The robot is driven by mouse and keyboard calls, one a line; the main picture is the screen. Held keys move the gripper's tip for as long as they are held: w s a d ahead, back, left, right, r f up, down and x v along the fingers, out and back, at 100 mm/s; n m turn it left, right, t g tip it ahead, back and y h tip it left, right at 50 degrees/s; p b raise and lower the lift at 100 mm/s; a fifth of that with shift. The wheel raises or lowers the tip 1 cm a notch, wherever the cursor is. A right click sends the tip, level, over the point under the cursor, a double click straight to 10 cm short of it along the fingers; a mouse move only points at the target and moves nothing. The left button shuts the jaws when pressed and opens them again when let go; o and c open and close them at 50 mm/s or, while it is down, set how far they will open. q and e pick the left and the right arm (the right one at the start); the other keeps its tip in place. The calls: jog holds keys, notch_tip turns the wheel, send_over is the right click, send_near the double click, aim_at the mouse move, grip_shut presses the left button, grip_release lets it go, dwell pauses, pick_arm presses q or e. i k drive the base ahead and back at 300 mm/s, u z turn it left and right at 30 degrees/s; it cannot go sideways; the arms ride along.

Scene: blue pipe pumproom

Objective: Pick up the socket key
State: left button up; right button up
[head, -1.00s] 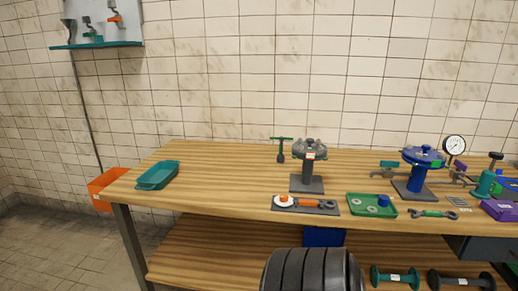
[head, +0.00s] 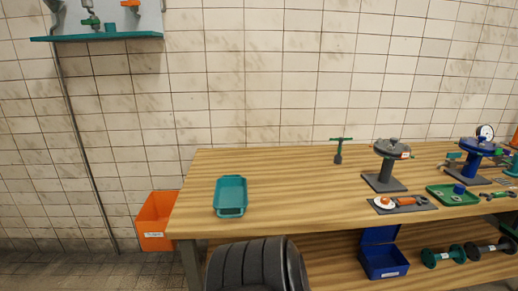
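The socket key (head: 340,149) looks like a T-shaped tool with a green crossbar and a dark shaft. It stands upright near the back of the wooden workbench (head: 290,175), left of a grey handwheel stand. Nothing touches it that I can see. Neither of my grippers shows in the head view.
A teal tray (head: 230,197) lies at the bench's left end. The grey handwheel stand (head: 386,172), a dark mat (head: 418,205) with small parts and a green tray (head: 456,201) are on the right. An orange bin (head: 157,220) is beyond the left edge. The bench middle is clear.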

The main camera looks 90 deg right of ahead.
aim_at(338, 158)
jog(key=i, duration=0.1)
jog(key=z, duration=3.1)
